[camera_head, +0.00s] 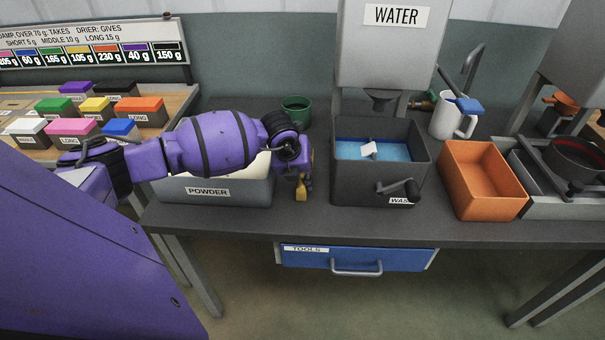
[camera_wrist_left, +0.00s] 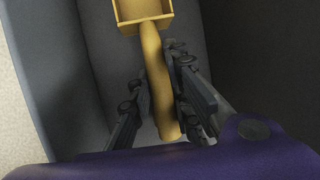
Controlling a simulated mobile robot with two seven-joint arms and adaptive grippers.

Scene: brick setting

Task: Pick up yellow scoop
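The yellow scoop (camera_wrist_left: 157,80) is in the middle of the left wrist view, with its square bowl at the top edge and its handle running down between my fingers. It also shows small below my gripper in the head view (camera_head: 301,192), just right of the powder bin. My left gripper (camera_wrist_left: 158,95) is open around the handle. The right finger is close against the handle; whether it touches I cannot tell. A gap shows at the left finger. My left gripper in the head view (camera_head: 300,180) points down. My right gripper is not in view.
The powder bin (camera_head: 215,192) stands left of the scoop, partly behind my arm. The dark wash tub (camera_head: 380,181) with a crank stands close on the right. An orange bin (camera_head: 482,180) is further right. A green cup (camera_head: 295,107) stands behind my gripper.

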